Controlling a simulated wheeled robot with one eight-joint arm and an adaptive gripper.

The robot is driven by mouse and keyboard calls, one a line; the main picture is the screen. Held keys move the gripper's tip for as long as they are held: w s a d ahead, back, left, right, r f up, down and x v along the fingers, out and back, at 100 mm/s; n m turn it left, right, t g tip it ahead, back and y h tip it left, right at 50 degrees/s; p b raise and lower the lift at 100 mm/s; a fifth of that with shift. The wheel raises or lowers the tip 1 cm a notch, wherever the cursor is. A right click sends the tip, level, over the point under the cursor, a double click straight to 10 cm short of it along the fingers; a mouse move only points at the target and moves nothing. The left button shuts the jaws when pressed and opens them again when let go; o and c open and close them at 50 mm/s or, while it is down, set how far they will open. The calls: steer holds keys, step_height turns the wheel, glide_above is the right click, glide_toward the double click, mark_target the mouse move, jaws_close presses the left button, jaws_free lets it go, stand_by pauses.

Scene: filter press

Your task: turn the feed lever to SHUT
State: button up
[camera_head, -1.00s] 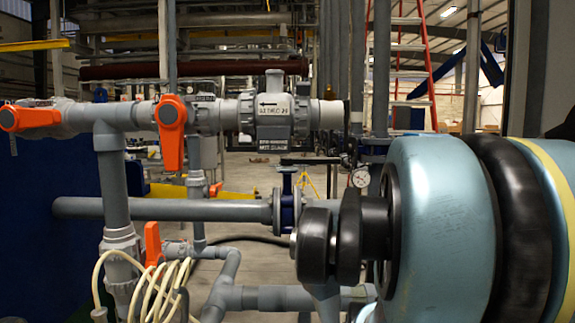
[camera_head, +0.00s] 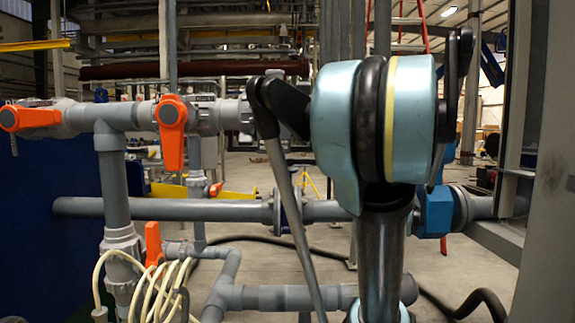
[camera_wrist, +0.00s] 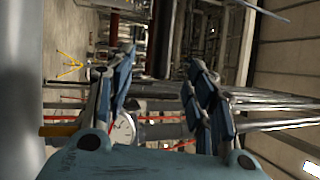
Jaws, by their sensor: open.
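Several orange lever handles show in the head view. One lies level at the far left (camera_head: 30,117), one hangs downward on the upper pipe (camera_head: 172,132), and one small upright handle sits lower down (camera_head: 153,243). I see no readable SHUT mark and cannot tell which handle is the feed lever. My gripper (camera_wrist: 158,60) is open in the wrist view, with nothing between its two blue and grey fingers. No orange lever is clear in that view. In the head view my arm covers the middle right, and I cannot make out the gripper there.
Grey pipes (camera_head: 170,209) cross the left half. A coiled cream hose (camera_head: 160,290) hangs at lower left. A blue valve body (camera_head: 437,210) sits right of my arm. A pressure gauge (camera_wrist: 122,133) is close to the gripper fingers in the wrist view.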

steer(key=shift+x, duration=3.85)
steer(key=c, duration=0.9)
